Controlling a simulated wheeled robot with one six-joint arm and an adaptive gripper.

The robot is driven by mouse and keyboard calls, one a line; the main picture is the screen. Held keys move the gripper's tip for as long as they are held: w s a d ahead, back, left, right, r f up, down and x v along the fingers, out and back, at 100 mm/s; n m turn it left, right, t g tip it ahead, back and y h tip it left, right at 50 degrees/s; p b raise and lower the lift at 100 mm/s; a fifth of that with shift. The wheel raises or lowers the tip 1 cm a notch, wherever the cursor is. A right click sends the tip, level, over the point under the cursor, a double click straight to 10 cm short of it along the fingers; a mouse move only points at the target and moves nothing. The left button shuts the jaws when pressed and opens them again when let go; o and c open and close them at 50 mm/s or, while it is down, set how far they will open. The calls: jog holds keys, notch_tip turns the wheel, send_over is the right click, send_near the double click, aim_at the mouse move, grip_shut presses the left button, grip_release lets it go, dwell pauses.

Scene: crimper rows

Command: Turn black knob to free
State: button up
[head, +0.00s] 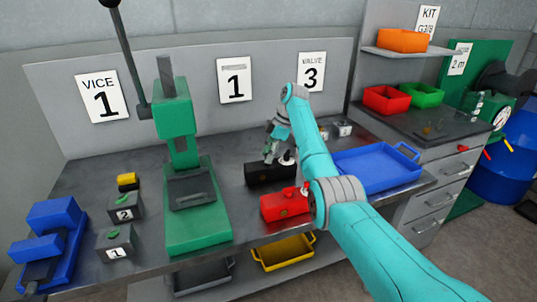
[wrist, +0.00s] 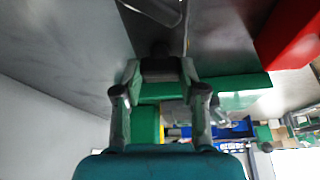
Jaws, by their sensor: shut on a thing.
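My gripper (head: 270,155) reaches down over a black block (head: 270,174) on the metal bench. In the wrist view the two fingers of my gripper (wrist: 161,70) are closed on a small dark piece (wrist: 160,66), which appears to be the black knob. In the head view the knob is hidden by my gripper, so how it is turned cannot be told. A small pale round part (head: 287,157) shows just right of my fingers, at the black block. No free or lock marking is readable.
A red block (head: 283,206) sits in front of the black block, close to my arm. A green press (head: 195,215) stands to the left. A blue tray (head: 375,170) lies to the right. Numbered grey blocks (head: 116,243) and a blue vice (head: 50,240) are farther left.

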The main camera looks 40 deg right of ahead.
jog(key=shift+n, duration=0.5)
jog(key=o, duration=1.2)
jog(key=shift+c, duration=0.2)
jog(key=shift+r, duration=0.1)
jog(key=v, duration=1.1)
jog(key=shift+d+r, duration=0.25)
jog(key=shift+r, duration=0.15)
jog(key=shift+w, duration=0.1)
